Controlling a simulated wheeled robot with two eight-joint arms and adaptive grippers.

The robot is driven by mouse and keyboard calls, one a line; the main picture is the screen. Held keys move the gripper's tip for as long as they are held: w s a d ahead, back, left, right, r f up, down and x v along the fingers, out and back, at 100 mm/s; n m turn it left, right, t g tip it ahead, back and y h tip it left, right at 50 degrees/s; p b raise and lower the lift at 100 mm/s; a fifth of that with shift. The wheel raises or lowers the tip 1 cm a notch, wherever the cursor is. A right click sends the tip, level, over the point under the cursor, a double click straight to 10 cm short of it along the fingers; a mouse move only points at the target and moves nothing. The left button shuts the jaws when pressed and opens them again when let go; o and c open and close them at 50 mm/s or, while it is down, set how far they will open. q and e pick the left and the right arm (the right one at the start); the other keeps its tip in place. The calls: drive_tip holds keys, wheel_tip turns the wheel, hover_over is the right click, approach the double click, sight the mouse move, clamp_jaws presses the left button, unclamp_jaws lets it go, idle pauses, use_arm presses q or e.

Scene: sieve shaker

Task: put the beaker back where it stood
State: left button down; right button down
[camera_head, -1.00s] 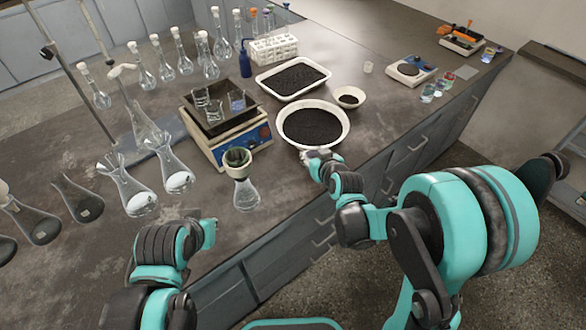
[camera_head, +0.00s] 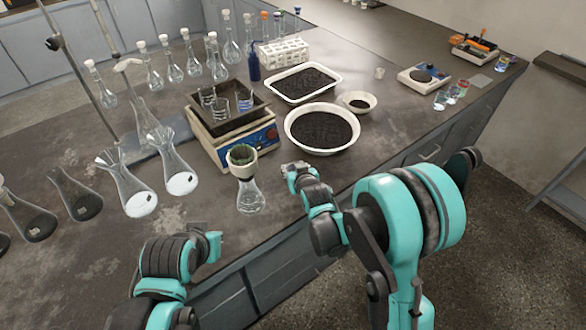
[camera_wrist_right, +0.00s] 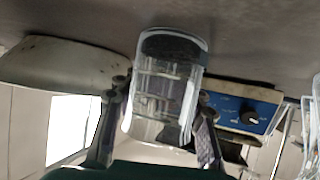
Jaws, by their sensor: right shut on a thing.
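The beaker (camera_wrist_right: 160,100) is clear glass and sits between the two fingers of my right gripper (camera_wrist_right: 158,128) in the right wrist view, with a dark band at its end at the top of the picture. In the head view my right gripper (camera_head: 294,170) is in front of the white bowl, to the right of the flask with the green-lined collar; the beaker is hard to make out there. My left gripper (camera_head: 215,245) is at the front edge of the bench; its finger opening is unclear. The shaker (camera_head: 236,146), with a blue panel, carries three glass beakers in its dark tray (camera_head: 262,112).
A white bowl of black grains (camera_head: 345,147) stands right of the shaker. A collared flask (camera_head: 250,198) stands in front of the shaker. Large conical flasks (camera_head: 130,190) stand at left. A white tray (camera_head: 300,98) and small dish (camera_head: 372,106) lie behind. Bare bench lies before the bowl.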

drive_tip(key=c, duration=0.9)
unclamp_jaws()
drive_tip(key=shift+f, duration=0.1)
drive_tip(key=p+v, duration=0.3)
drive_tip(key=v, duration=0.9)
drive_tip(key=shift+r+p, duration=0.25)
drive_tip(key=shift+p, duration=0.15)
drive_tip(key=s+d+r+m+g+h, duration=0.1)
drive_tip(key=s+d+r, duration=0.1)
drive_tip(key=s+d, duration=0.2)
drive_tip(key=s+d+r+m+g+h, duration=0.1)
drive_tip(key=s+d+r+g, duration=0.1)
drive_tip(key=s+d, duration=0.3)
drive_tip(key=s+d+r+m+g+h, duration=0.1)
drive_tip(key=s+d, duration=0.4)
drive_tip(key=s, duration=0.5)
drive_tip(key=shift+s+d+r+g, duration=0.15)
drive_tip(key=shift+r+g, duration=0.1)
drive_tip(key=shift+r, duration=0.2)
drive_tip(key=shift+s+d+r+g, duration=0.1)
drive_tip(key=shift+s+r+g, duration=0.15)
drive_tip(key=shift+r, duration=0.25)
drive_tip(key=shift+w, duration=0.1)
